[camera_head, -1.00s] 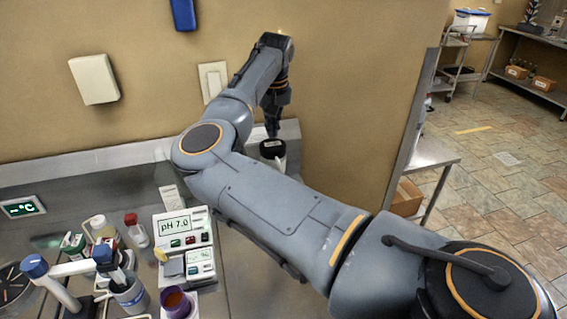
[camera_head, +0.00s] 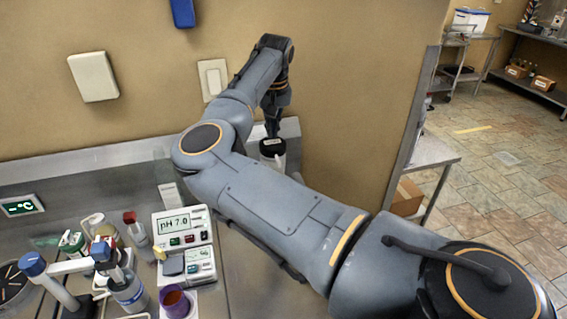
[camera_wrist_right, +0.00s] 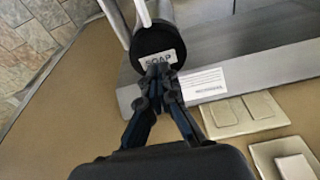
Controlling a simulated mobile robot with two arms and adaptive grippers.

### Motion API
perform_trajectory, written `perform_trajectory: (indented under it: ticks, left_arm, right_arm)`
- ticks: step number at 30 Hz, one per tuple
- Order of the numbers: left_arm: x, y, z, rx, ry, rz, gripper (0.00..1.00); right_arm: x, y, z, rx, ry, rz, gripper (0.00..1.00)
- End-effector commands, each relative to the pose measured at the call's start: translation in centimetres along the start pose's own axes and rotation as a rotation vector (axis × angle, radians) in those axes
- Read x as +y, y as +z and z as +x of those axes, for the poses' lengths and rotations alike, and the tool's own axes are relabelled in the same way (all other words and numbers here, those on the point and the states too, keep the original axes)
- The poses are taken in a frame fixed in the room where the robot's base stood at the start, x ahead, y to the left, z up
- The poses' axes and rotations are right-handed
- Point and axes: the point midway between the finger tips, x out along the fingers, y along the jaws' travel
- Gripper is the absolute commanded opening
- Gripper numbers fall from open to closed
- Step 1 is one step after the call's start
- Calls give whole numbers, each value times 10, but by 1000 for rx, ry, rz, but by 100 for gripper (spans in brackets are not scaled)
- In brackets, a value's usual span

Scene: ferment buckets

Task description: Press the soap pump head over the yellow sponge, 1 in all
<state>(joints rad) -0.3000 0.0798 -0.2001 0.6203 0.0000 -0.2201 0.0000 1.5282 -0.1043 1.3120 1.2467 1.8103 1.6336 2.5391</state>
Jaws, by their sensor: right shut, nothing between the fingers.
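The soap pump shows in the head view as a round black top with a pale label, the soap pump head (camera_head: 271,147), and a white spout (camera_head: 280,161) below it, near the back wall. In the right wrist view the black soap pump head (camera_wrist_right: 156,40) carries a "SOAP" label. My right gripper (camera_head: 272,131) points down at this head. In the wrist view the shut fingertips (camera_wrist_right: 160,73) are at the label's edge, with nothing between them. I cannot tell whether they touch it. I cannot make out the yellow sponge in either view. My left gripper is not in view.
A pH meter (camera_head: 184,226), a purple cup (camera_head: 175,302), and several bottles crowd the counter's left side. Wall switch plates (camera_head: 213,79) are close behind my right arm. The counter's right end meets a wall, with open floor beyond.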

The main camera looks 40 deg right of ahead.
Motion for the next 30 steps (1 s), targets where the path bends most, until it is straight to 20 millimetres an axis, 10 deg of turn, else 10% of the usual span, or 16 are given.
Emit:
perform_trajectory:
  ticks: [30]
  left_arm:
    - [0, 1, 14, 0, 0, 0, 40]
  right_arm:
    - [0, 4, 17, 0, 0, 0, 0]
